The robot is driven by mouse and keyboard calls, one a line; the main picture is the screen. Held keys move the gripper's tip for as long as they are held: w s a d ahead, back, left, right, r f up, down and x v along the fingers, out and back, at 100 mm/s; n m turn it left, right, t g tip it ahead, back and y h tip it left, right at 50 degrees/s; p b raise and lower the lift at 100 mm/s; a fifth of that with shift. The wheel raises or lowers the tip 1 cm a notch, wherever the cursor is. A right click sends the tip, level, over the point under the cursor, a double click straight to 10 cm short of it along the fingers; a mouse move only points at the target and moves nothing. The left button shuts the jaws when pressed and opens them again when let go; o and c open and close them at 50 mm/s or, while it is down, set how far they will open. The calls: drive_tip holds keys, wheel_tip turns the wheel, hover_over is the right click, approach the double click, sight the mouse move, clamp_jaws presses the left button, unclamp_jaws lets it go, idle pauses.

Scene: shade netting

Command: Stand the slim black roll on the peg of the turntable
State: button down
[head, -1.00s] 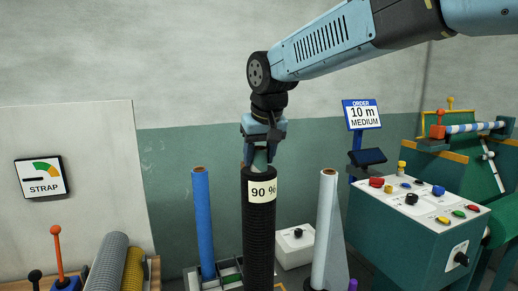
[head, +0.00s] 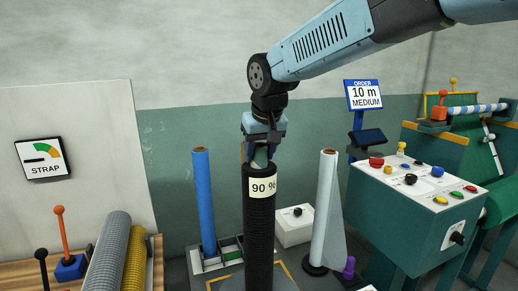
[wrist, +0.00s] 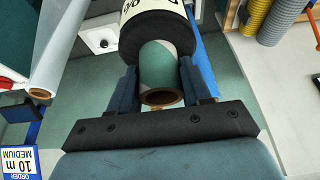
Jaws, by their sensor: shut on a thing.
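The slim black roll (head: 259,225) stands upright in the middle of the head view, with a cream "90 %" label near its top. My gripper (head: 261,150) is above it, shut on the greenish core at its top end. In the wrist view both fingers of my gripper (wrist: 162,85) sit on either side of this core, whose brown rim faces the camera; the black roll (wrist: 158,42) with its label extends beyond. The roll's lower end is cut off or hidden at the bottom of the head view. No peg is visible, and I cannot tell whether the roll touches anything below.
A blue roll (head: 203,200) stands left of the black roll, a pale roll (head: 326,210) right of it. A grey bin (head: 232,247) and white box (head: 293,227) are behind. A green control console (head: 425,210) is at right, grey and yellow rolls (head: 108,255) at left. Orange-yellow lines mark the surface below.

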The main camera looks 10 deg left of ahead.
drive_tip(key=shift+c, duration=2.1)
unclamp_jaws()
drive_tip(key=shift+s, duration=0.1)
drive_tip(key=v, duration=1.2)
drive_tip(key=s+d+m, duration=0.1)
drive_tip(key=d, duration=0.9)
drive_tip(key=s+d+f+m, duration=0.1)
drive_tip(key=s+d+f, duration=0.3)
drive_tip(key=d, duration=0.3)
drive_tip(key=s+d+f+m+t+h, duration=0.1)
drive_tip(key=s+d+f+m, duration=0.1)
drive_tip(key=s+d+f, duration=0.3)
drive_tip(key=s+d+f+m+h, duration=0.1)
drive_tip(key=s+d+f, duration=0.3)
drive_tip(key=d, duration=0.7)
drive_tip(key=shift+s+f+m+t, duration=0.2)
drive_tip(key=shift+m+t, duration=0.2)
drive_tip(key=shift+m, duration=0.2)
